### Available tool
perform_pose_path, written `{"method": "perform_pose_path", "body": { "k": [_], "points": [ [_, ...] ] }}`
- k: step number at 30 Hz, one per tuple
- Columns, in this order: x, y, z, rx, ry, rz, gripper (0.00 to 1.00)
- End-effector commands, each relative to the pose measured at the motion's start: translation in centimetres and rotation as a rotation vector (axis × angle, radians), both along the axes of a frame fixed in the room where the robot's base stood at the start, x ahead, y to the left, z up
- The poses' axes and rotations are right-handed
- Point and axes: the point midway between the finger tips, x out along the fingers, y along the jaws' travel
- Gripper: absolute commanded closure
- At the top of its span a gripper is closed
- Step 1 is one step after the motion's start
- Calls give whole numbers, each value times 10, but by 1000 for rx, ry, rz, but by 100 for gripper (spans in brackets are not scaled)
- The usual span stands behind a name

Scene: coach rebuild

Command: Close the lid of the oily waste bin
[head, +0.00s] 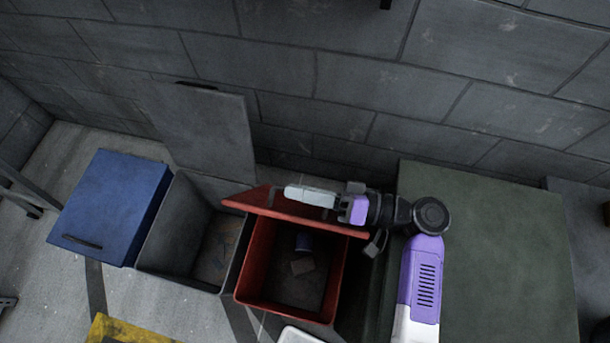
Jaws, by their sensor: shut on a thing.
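The red bin (243,268), which I take for the oily waste bin, stands open in the middle of the head view. Its red lid (262,207) is raised at a slant above the opening, seen nearly edge-on. My gripper (292,193) reaches in from the right and lies along the upper side of the lid. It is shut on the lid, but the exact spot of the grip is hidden.
Left of the red bin is a grey bin (172,228) with its lid (205,130) upright against the block wall. Further left is a closed blue bin (108,205). A dark green surface (485,250) lies right, beside my arm. A yellow floor marking (125,330) shows in front.

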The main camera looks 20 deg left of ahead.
Motion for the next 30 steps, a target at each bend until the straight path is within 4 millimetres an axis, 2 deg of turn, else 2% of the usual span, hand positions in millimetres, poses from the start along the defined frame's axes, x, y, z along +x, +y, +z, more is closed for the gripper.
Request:
{"method": "perform_pose_path", "body": {
  "k": [12, 13, 15, 16, 26, 30],
  "points": [
    [0, -1, -2, -2, 1, -4, 100],
    [0, -1, -2, -2, 1, -4, 83],
    [0, -1, -2, -2, 1, -4, 69],
    [0, -1, -1, -2, 1, -3, 67],
    [-1, 0, 2, 0, -1, 0, 67],
    [-1, 0, 16, 1, -4, 0, 67]
  ]
}}
